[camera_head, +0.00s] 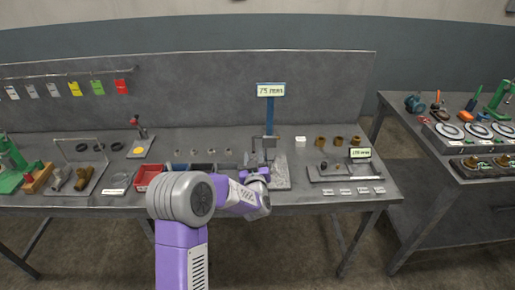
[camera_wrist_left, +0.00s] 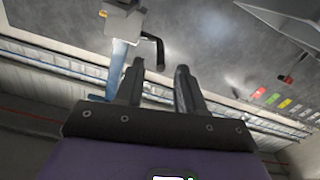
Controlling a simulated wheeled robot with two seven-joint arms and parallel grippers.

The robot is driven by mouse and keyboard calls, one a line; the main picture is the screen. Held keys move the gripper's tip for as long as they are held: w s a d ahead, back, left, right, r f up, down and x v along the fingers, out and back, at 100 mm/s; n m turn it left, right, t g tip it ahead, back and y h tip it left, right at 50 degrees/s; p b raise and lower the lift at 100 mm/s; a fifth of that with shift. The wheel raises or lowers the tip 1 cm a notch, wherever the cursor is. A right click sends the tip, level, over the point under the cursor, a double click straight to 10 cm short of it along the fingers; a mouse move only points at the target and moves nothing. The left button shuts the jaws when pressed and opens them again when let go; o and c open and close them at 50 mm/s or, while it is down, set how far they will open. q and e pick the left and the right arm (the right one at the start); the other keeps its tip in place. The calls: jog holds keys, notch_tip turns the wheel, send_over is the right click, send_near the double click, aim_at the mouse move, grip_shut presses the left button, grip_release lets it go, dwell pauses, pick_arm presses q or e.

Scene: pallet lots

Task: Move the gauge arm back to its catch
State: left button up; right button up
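The gauge stand's grey base (camera_head: 281,172) is at the middle of the bench, with a blue post (camera_head: 270,118) and a sign (camera_head: 271,90) reading 75 mm. My left gripper (camera_head: 257,160) is at the front of the stand and partly covers its lower parts. In the left wrist view, a dark bent rod (camera_wrist_left: 153,40), which looks like the gauge arm, hangs from a grey block (camera_wrist_left: 122,22). Its end shows between the tips of my open left gripper (camera_wrist_left: 160,66), with gaps on both sides. I cannot tell its depth, or see the catch clearly. My right gripper is out of view.
A red bin (camera_head: 148,176) and a small stand (camera_head: 139,146) are left of the gauge. A dark fixture (camera_head: 335,172) with a small sign (camera_head: 360,153) and several brass bushings are to its right. A second bench (camera_head: 450,215) stands farther right, across a gap.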

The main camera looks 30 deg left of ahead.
aim_at(253, 139)
pick_arm(q)
jog(key=shift+b+x, duration=0.45)
jog(key=shift+x, duration=3.05)
grip_shut()
